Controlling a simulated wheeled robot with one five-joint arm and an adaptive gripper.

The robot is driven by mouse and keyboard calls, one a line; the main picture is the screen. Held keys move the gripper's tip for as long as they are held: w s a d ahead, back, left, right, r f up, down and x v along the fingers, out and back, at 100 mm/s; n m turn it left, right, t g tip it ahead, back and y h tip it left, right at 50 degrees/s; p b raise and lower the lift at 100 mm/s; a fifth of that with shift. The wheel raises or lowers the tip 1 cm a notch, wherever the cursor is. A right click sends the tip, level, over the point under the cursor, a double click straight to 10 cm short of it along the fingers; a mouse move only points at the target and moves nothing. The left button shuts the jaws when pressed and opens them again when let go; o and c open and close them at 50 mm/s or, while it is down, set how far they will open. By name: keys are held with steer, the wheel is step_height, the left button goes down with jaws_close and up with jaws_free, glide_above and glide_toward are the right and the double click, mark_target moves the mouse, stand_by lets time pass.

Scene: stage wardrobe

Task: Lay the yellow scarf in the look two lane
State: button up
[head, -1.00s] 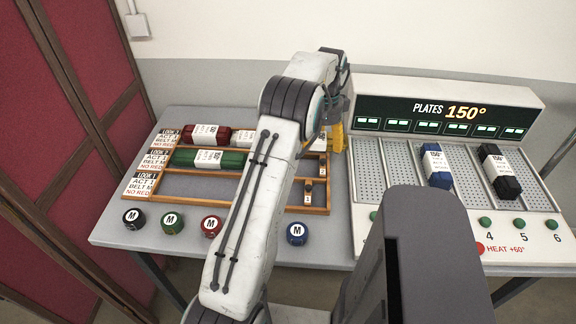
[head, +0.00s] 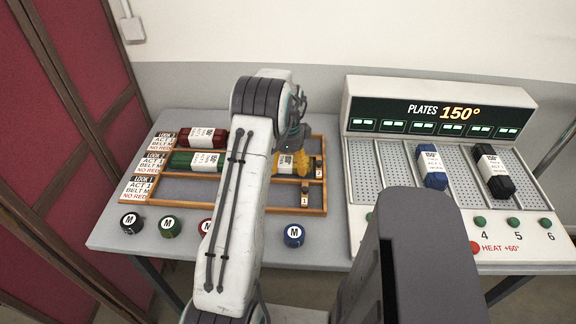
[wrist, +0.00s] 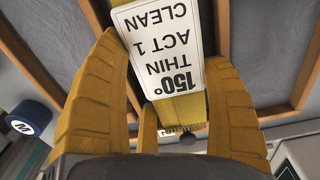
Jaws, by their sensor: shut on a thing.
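The yellow scarf (head: 286,164) is a rolled yellow bundle with a white label. My gripper (head: 302,161) is shut on it. It is at the right part of the middle lane of the wooden tray (head: 325,190); I cannot tell whether it touches the lane floor. In the wrist view the scarf (wrist: 183,108) lies between the yellow fingers, its label reading 150°, THIN, ACT 1, CLEAN. A green scarf (head: 180,160) lies in the same middle lane, further left. My arm hides the stretch between them.
A red scarf (head: 190,137) lies in the back lane. The front lane's visible part is bare. Lane cards (head: 138,189) stand at the left. Several round M pucks (head: 293,235) line the table front. A heated plate unit (head: 440,105) stands right, with blue (head: 432,168) and black (head: 493,172) rolls.

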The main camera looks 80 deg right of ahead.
mark_target(288, 163)
steer(key=shift+f, duration=0.4)
steer(key=shift+f, duration=0.1)
steer(key=o, duration=1.2)
steer(key=shift+d+r, duration=0.1)
steer(key=shift+r, duration=0.45)
step_height(288, 163, up, 11)
steer(key=shift+r+b, duration=0.1)
steer(key=shift+b, duration=0.3)
